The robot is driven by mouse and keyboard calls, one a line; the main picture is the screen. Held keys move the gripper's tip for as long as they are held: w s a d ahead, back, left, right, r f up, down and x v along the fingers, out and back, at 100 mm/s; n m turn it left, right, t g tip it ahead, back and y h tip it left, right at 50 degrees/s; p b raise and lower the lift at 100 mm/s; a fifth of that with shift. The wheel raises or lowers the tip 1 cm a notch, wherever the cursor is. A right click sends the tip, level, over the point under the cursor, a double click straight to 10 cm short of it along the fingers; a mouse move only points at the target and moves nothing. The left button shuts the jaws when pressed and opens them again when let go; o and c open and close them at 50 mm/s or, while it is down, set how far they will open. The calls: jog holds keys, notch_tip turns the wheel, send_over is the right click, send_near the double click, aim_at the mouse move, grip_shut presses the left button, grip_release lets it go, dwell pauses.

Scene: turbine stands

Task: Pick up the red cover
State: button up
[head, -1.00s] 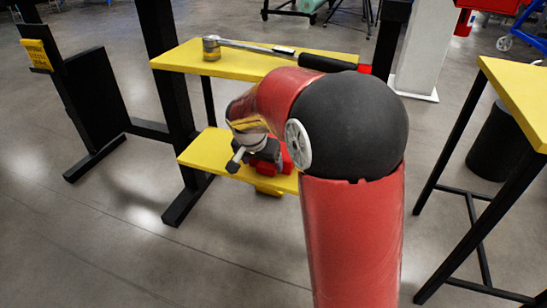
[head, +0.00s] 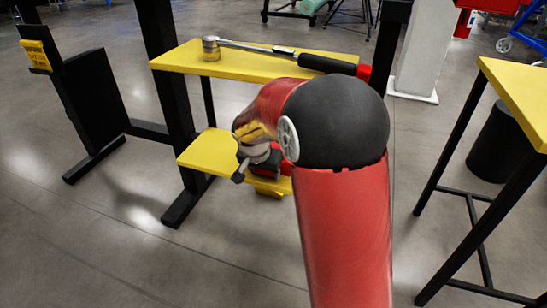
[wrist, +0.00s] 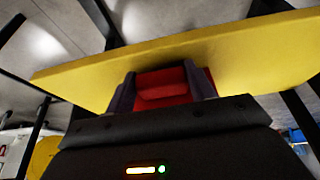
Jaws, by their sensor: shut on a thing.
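The red cover (wrist: 165,85) shows in the wrist view between the two dark fingers of my gripper (wrist: 162,92), which are shut on it. The yellow lower shelf (wrist: 230,50) lies right by the cover in that view; I cannot tell whether they touch. In the head view, my gripper is over the right part of the lower shelf (head: 207,152). A little red shows around it there, but my arm hides most of the cover and the fingers.
A wrench with a silver head (head: 211,48) and a black handle (head: 326,64) lies on the yellow upper shelf (head: 260,68). A black upright (head: 165,80) stands left of the shelves. A yellow-topped table (head: 520,95) stands at right. The floor at front left is clear.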

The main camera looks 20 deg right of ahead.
jog(key=shift+c, duration=0.9)
jog(key=shift+r, duration=0.6)
jog(key=v, duration=0.2)
jog(key=shift+a+r, duration=0.1)
jog(key=shift+r, duration=0.15)
jog(key=s+a+b, duration=0.1)
jog(key=s+a, duration=0.9)
jog(key=s, duration=0.4)
